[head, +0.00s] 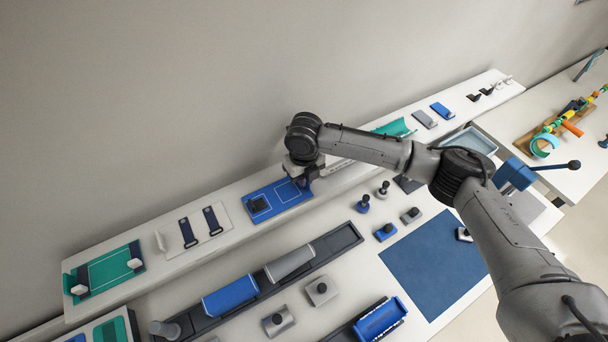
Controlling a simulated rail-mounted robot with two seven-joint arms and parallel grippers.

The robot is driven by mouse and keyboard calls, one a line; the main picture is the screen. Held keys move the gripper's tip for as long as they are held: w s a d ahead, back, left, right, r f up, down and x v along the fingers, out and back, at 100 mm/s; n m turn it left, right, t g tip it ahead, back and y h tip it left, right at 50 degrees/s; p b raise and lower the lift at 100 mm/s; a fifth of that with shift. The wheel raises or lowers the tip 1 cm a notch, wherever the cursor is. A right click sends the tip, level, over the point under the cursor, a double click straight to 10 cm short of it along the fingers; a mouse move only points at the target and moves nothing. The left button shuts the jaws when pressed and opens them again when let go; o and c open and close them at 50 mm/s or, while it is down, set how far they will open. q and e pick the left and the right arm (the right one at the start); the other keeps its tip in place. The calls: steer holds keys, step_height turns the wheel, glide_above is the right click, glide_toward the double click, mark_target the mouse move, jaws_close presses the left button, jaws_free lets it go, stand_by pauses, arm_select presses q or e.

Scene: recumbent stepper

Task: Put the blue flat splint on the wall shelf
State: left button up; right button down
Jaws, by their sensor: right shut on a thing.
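My right gripper (304,180) is over the right end of a blue board with white outlines (284,192), which lies on the long white wall shelf (207,258). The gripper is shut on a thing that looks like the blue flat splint. The wrist hides most of the held thing, and blue on blue makes its edges hard to tell. I cannot tell whether it touches the board. A dark block sits at the board's left end (258,204). My left gripper is not in view.
A teal board (110,269) and a white board with dark straps (203,229) lie left on the shelf. A grey plate (424,118) and a blue plate (441,110) lie right. In front are a dark rack with a blue trough (230,297) and a blue mat (436,262).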

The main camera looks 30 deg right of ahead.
steer(key=shift+f, duration=0.25)
steer(key=c, duration=1.2)
jaws_free()
steer(key=shift+c, duration=0.2)
step_height(320, 180, up, 11)
steer(key=b, duration=0.2)
steer(key=shift+f+b, duration=0.1)
steer(key=shift+b, duration=0.3)
steer(key=shift+r, duration=0.8)
